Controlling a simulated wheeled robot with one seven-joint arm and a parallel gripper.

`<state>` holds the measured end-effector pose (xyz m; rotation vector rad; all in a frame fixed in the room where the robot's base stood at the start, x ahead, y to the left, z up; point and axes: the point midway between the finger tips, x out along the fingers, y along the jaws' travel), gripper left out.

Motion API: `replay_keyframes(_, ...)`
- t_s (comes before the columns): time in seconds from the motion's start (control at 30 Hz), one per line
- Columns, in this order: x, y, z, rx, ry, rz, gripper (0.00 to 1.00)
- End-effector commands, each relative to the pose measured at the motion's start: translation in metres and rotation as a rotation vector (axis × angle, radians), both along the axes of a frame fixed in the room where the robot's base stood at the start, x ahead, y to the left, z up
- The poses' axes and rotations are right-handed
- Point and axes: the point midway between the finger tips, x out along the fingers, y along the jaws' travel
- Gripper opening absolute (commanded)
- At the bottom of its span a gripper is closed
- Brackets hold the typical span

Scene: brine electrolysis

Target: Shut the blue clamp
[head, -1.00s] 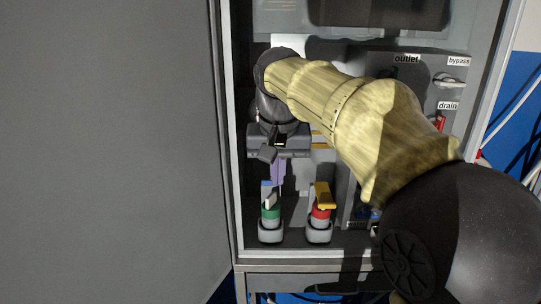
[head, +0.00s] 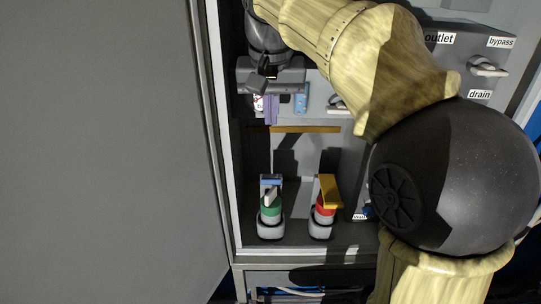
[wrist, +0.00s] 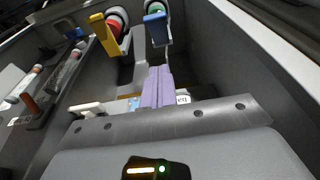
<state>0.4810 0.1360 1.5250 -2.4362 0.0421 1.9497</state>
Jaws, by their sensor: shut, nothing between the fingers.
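The blue clamp (head: 270,180) is at the top of a green-ringed grey fitting (head: 270,216), at the front left of the cabinet floor. A white piece shows just below its blue part. The blue clamp also shows at the top of the wrist view (wrist: 156,28), beyond my fingertips. I cannot tell for sure whether it is open or shut. My gripper (head: 271,122) has purple fingers, shut and empty. It hangs above and behind the blue clamp, clear of it. The fingers also show at the middle of the wrist view (wrist: 158,72).
A yellow clamp (head: 327,189) sits on a red-ringed fitting (head: 321,217) just right of the blue one. A yellow-brown bar (head: 305,129) runs across behind. The cabinet's left frame (head: 222,150) is close. Labelled valves stand at the right, with a white handle (head: 487,67).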

Motion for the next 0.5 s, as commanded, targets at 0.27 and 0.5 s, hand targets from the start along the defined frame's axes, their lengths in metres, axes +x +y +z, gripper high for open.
replay_keyframes(0.27, -0.0002, 0.0, 0.0004, 0.0, 0.0, 0.0, 0.0)
replay_keyframes(0.5, 0.0011, -0.0001, -0.0065, -0.001, 0.002, 0.0, 0.0)
